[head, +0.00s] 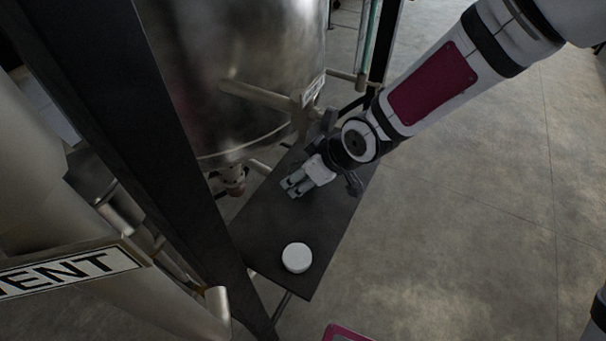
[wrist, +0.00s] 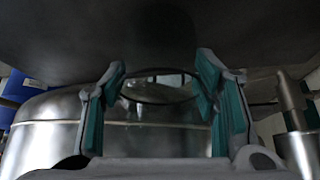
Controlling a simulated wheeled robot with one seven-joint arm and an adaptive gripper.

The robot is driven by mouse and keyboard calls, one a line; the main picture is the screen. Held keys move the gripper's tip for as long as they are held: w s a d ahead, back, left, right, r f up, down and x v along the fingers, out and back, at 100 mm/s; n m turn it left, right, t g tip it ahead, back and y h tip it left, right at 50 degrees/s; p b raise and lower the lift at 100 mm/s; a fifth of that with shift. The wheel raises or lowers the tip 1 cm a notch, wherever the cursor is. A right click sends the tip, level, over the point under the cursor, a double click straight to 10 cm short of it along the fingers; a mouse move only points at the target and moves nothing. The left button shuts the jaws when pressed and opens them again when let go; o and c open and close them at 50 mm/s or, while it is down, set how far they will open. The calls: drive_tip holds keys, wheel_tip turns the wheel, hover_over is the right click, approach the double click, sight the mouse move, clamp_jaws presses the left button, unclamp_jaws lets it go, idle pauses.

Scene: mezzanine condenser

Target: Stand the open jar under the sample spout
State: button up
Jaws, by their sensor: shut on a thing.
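My gripper (head: 293,187) is low over the dark shelf (head: 262,222), beside the steel tank. In the wrist view its teal-padded fingers (wrist: 162,100) are shut on a clear glass jar (wrist: 160,94), whose round dark rim shows between the pads. In the head view the jar is hard to make out at the fingers; whether it touches the shelf I cannot tell. A short spout with a reddish end (head: 235,181) hangs under the tank, left of my gripper and apart from it. A white round lid (head: 296,258) lies on the near part of the shelf.
The steel tank (head: 235,75) stands behind the shelf, with a pipe (head: 255,94) jutting from its side above my gripper. A dark upright post (head: 165,150) stands at the left. Open floor (head: 470,220) lies to the right.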

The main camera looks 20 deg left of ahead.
drive_tip(key=shift+w+a+f, duration=0.1)
drive_tip(key=shift+a+f, duration=0.1)
drive_tip(key=o, duration=1.3)
drive_tip(key=shift+f, duration=0.15)
drive_tip(key=shift+d+r, duration=0.2)
drive_tip(key=shift+r, duration=0.25)
drive_tip(key=shift+s+d+r, duration=0.2)
drive_tip(key=shift+d+r, duration=0.3)
drive_tip(key=shift+d, duration=0.1)
drive_tip(key=shift+s+d+r, duration=0.15)
drive_tip(key=shift+d+r, duration=0.35)
drive_tip(key=shift+d, duration=0.1)
drive_tip(key=s+d, duration=0.1)
drive_tip(key=d, duration=0.2)
drive_tip(key=s+d+p, duration=0.1)
drive_tip(key=d, duration=0.3)
drive_tip(key=s+d, duration=0.1)
drive_tip(key=d, duration=0.2)
drive_tip(key=shift+d, duration=0.15)
